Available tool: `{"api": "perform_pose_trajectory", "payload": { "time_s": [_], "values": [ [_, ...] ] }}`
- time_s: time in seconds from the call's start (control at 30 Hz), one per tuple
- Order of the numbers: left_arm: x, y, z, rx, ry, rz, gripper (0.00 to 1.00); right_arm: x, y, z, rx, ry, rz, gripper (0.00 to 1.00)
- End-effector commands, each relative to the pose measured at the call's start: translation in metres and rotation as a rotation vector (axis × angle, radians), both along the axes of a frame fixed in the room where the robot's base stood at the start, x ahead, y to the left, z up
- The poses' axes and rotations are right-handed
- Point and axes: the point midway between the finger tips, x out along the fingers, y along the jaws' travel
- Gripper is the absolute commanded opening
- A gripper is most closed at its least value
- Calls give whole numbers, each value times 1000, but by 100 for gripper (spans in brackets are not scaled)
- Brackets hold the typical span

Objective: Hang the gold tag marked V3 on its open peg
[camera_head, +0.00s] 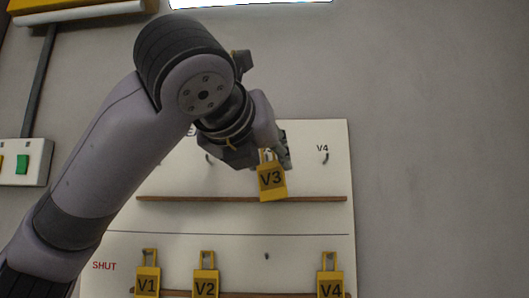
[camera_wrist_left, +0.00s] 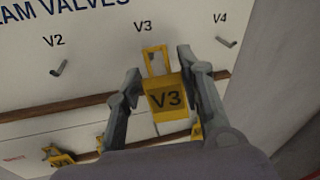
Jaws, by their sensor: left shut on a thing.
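The gold tag marked V3 (camera_head: 271,180) is upright in front of the upper part of the white board (camera_head: 318,228). My left gripper (camera_head: 275,152) is shut on it, with a finger on each side in the left wrist view (camera_wrist_left: 159,75). There the tag's face (camera_wrist_left: 167,100) is toward me and its loop (camera_wrist_left: 155,60) stands just below the V3 label (camera_wrist_left: 143,27). The V3 peg in this upper row is not clearly visible behind the loop; I cannot tell whether the loop is around it. My right gripper is not in view.
Upper pegs V2 (camera_wrist_left: 60,68) and V4 (camera_wrist_left: 227,43) are bare. A brown ledge (camera_head: 315,199) runs below them. In the SHUT row, tags V1 (camera_head: 147,283), V2 (camera_head: 205,285) and V4 (camera_head: 330,286) hang beside a bare peg (camera_head: 267,256). A switch box (camera_head: 38,163) is at left.

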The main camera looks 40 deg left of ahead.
Motion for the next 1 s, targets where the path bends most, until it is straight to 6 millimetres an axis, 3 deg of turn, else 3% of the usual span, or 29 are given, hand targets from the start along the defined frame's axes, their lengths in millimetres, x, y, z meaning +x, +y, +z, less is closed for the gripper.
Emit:
{"api": "perform_pose_trajectory", "payload": {
  "time_s": [0.13, 0.5, 1.0],
  "values": [
    [8, 5, -1, -1, 1, 1, 24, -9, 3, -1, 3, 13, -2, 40],
    [25, 15, -7, -1, 1, 1, 24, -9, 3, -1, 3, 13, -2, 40],
    [29, 18, -11, 0, -1, 0, 24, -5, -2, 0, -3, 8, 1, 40]
  ]
}}
